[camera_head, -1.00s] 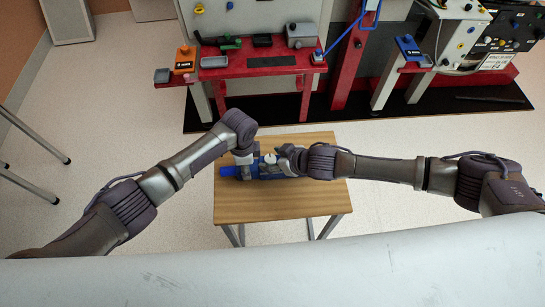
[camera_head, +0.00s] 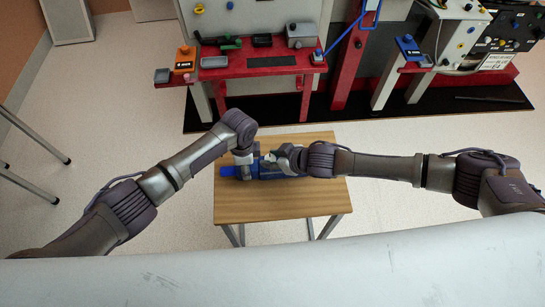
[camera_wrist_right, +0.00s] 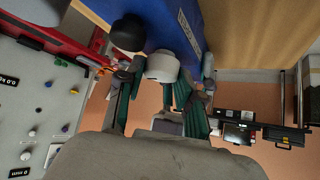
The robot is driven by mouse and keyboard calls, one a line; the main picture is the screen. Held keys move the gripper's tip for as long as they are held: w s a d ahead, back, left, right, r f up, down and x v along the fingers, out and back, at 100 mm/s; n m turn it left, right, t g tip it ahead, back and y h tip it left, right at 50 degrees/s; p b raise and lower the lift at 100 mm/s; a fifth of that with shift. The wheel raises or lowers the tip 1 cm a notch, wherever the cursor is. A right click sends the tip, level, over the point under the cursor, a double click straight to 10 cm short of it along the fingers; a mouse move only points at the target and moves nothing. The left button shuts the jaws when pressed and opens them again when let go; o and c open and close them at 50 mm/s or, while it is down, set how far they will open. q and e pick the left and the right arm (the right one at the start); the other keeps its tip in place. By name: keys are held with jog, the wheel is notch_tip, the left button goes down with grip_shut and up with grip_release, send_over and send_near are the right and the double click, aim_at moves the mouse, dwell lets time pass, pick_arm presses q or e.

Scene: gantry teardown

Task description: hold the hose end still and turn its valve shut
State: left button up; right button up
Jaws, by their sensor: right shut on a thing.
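The blue hose end (camera_head: 228,171) lies on the small wooden table, with parts of it under both grippers. It also shows in the right wrist view as a blue body (camera_wrist_right: 178,22) with a white round valve knob (camera_wrist_right: 162,66). My right gripper (camera_head: 273,157) is at the knob from the right. In the wrist view its green-lined fingers stand on either side of the knob, shut on it. My left gripper (camera_head: 243,159) points down at the left part of the hose end. Its wrist hides the fingers, so I cannot tell its grip.
The wooden table (camera_head: 270,207) is bare in front of the hose end. A red bench (camera_head: 260,67) with trays and small devices stands behind, above a black floor mat (camera_head: 410,110). Metal legs (camera_head: 35,140) stand at the left.

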jog(key=shift+n+g+y, duration=0.5)
jog(key=shift+n+g, duration=0.1)
jog(key=shift+n, duration=0.4)
jog(key=shift+a+r+n+g+y, duration=0.1)
jog(key=shift+a+n+g+y, duration=0.2)
jog(key=shift+n+g, duration=0.55)
jog(key=shift+w+d+n+g+y, duration=0.2)
jog(key=shift+n+g+y, duration=0.35)
jog(key=shift+n, duration=0.7)
jog(key=n+g, duration=0.3)
jog(key=shift+w+d, duration=0.1)
jog(key=shift+w, duration=0.1)
jog(key=n+g, duration=0.1)
jog(key=n, duration=0.1)
jog(key=n+g+h, duration=0.1)
jog(key=n+g, duration=0.1)
jog(key=n+g+h, duration=0.1)
jog(key=n, duration=0.1)
jog(key=shift+w+n, duration=0.25)
jog(key=shift+n, duration=0.15)
jog(key=shift+g, duration=0.4)
